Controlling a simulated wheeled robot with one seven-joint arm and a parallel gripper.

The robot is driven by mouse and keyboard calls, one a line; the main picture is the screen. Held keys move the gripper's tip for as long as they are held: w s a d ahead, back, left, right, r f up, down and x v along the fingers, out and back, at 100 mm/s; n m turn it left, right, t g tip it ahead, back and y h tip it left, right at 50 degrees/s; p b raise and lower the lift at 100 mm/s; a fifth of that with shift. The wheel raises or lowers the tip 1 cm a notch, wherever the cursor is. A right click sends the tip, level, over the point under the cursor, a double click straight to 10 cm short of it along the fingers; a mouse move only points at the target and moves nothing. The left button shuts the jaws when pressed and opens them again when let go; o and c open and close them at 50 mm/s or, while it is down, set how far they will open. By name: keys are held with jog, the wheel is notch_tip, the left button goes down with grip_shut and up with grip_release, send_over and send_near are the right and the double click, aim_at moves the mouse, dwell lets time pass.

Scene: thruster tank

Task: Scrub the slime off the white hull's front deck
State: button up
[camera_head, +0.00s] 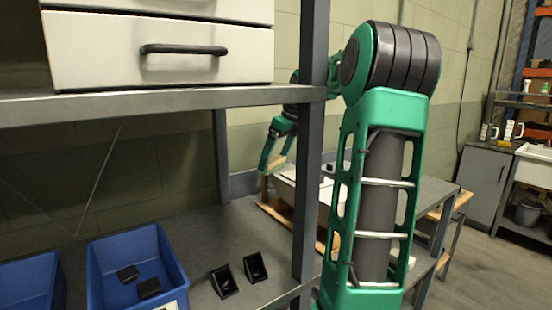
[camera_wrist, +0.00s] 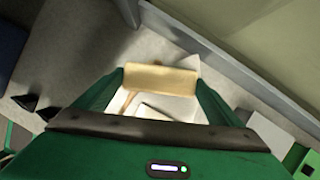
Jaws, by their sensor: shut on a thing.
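My gripper (camera_head: 273,155) is at the back of the bench in the head view, partly seen past a grey post and my own arm. It is shut on a tan block (camera_wrist: 160,79), which spans between the two fingers in the wrist view. The white hull (camera_head: 312,188) lies on the bench just right of and below the gripper, largely hidden by the post and arm. In the wrist view the hull (camera_wrist: 183,106) shows below and behind the block. I cannot tell whether the block touches it. No slime can be clearly made out.
A grey upright post (camera_head: 308,150) and a shelf (camera_head: 150,106) carrying a white drawer unit (camera_head: 105,55) stand close to my arm. A blue bin (camera_head: 125,255) with dark blocks and two black wedges (camera_head: 224,281) sit at the front left. Bare bench lies between them and the hull.

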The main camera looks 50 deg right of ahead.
jog(key=shift+r, duration=4.05)
